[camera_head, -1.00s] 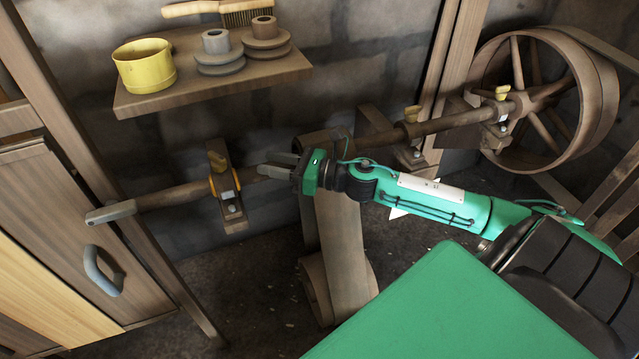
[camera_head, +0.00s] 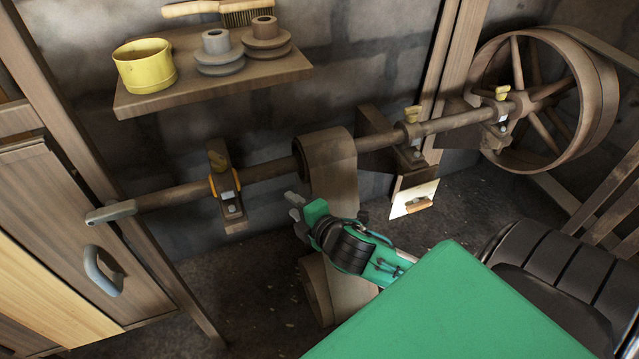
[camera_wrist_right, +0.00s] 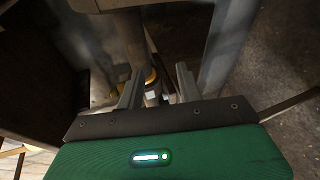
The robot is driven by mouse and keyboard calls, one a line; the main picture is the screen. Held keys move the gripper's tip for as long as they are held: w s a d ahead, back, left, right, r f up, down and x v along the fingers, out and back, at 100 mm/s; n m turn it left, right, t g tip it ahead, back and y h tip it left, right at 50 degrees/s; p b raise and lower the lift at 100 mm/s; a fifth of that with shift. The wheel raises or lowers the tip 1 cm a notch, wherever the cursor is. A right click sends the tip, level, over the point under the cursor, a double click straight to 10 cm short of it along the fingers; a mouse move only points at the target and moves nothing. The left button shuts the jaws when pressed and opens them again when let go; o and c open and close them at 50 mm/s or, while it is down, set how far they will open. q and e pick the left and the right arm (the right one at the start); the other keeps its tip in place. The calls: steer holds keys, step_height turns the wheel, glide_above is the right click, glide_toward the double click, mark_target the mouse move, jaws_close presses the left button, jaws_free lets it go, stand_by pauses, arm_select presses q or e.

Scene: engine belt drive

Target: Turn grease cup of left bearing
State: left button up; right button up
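The left bearing (camera_head: 230,200) holds the brown shaft (camera_head: 175,197) on a wall bracket, with an orange-yellow ring beside it. Its grease cup (camera_head: 218,160) sits on top, brown with a little yellow. My right gripper (camera_head: 297,214) is lower and to the right of the bearing, in front of the belt (camera_head: 336,185), apart from the cup. In the right wrist view its two fingers (camera_wrist_right: 158,87) stand apart with nothing held between them. A small yellow and metal part, likely the bearing, shows beyond them. My left gripper is not in view.
A shelf (camera_head: 215,82) with a yellow pot (camera_head: 145,66) and pulleys is above. A wooden cabinet (camera_head: 60,215) is at left.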

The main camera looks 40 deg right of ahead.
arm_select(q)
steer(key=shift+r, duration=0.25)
arm_select(e)
steer(key=s+a+f+m+g+h, duration=0.1)
steer(key=s+f+m+g, duration=0.5)
steer(key=s+f+m, duration=0.2)
steer(key=shift+s+a+m, duration=0.4)
steer(key=shift+s+m, duration=0.7)
steer(key=shift+s, duration=0.4)
arm_select(q)
steer(key=shift+p, duration=0.3)
